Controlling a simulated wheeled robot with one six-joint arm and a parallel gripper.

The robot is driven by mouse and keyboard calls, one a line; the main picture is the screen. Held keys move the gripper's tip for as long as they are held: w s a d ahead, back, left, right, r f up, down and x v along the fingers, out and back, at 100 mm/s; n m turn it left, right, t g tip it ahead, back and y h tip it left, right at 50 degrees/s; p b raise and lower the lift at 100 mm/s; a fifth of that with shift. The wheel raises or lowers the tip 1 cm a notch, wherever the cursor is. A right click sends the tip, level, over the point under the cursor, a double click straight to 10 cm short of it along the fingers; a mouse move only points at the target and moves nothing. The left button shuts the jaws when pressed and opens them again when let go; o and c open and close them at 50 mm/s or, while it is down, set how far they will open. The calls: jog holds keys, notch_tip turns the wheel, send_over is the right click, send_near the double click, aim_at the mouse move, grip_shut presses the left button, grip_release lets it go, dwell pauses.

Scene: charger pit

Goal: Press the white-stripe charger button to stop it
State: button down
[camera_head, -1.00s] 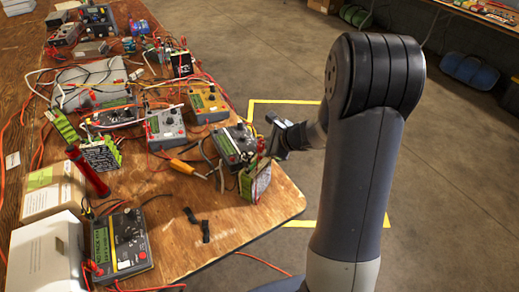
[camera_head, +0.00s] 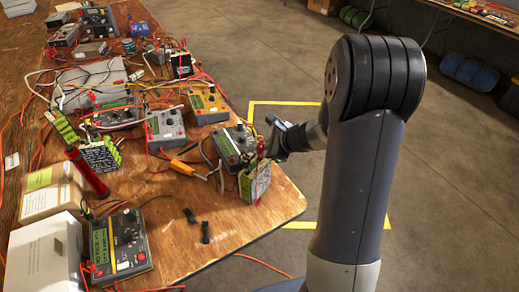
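Several chargers with screens and dials stand on the wooden table. A grey charger (camera_head: 236,146) near the table's right edge is closest to my gripper (camera_head: 275,138). My gripper is just to the right of it, with dark fingers, near a red lead and a battery pack. I cannot tell whether it touches anything or whether its fingers are open. Another grey charger (camera_head: 165,128) stands left of it, a yellow one (camera_head: 208,104) behind, and a dark one (camera_head: 119,243) at the front left. The stripe colours are too small to tell for sure, and so are the buttons.
A green-and-white battery pack (camera_head: 255,182) stands in front of the nearest charger. Tangled leads cross the table. A red cylinder (camera_head: 88,172) and boxes (camera_head: 50,192) are at left. The bare wooden table corner (camera_head: 285,203) is clear. Yellow tape (camera_head: 285,102) marks the floor.

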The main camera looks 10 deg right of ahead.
jog(key=shift+d+r+p, duration=0.1)
jog(key=shift+r+p, duration=0.25)
jog(key=shift+r, duration=0.25)
jog(key=shift+r, duration=0.1)
jog(key=r+p, duration=0.2)
jog(key=d+r+p, duration=0.1)
jog(key=r+p, duration=0.1)
jog(key=shift+w+r, duration=0.15)
jog(key=shift+r, duration=0.2)
jog(key=shift+a+r, duration=0.1)
dwell(0.5)
